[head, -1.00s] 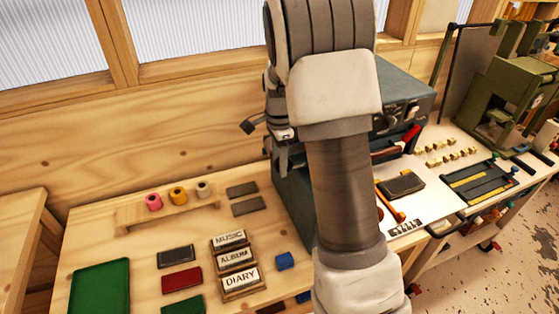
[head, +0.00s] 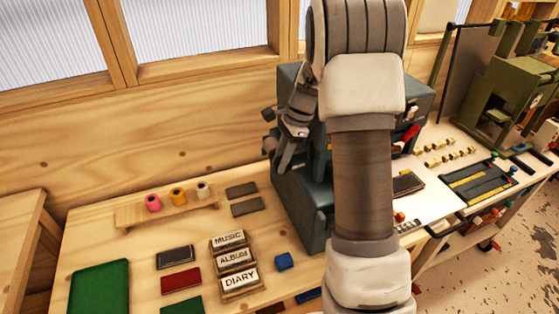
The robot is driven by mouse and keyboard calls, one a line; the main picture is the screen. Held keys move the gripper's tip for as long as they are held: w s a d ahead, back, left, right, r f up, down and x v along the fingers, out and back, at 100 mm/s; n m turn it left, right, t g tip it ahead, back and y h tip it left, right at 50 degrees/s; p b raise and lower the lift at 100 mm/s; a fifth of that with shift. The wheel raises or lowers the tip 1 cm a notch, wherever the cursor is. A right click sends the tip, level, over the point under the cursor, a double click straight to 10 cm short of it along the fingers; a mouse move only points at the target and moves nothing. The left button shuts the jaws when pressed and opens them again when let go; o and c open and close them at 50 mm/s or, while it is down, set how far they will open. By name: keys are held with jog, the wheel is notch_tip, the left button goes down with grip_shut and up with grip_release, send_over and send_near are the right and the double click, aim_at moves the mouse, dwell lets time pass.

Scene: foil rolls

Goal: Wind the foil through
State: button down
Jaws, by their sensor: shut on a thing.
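My gripper (head: 278,150) is at the machine's upper left front, left of my forearm. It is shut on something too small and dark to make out. No strip of foil can be made out, and the machine's inner parts are hidden.
Nameplates reading MUSIC, ALBUM and DIARY (head: 237,277) lie on the bench, with a green tray (head: 100,288), a red block (head: 182,278), a dark block (head: 175,257), a blue block (head: 284,261) and two dark plates (head: 241,190). A green press (head: 510,90) stands at the right.

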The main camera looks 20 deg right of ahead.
jog(key=shift+y, duration=0.4)
jog(key=c, duration=0.6)
grip_release()
jog(key=shift+c, duration=0.2)
jog(key=shift+d+r, duration=0.15)
jog(key=v, duration=1.7)
jog(key=shift+b, duration=0.4)
jog(key=shift+r, duration=0.1)
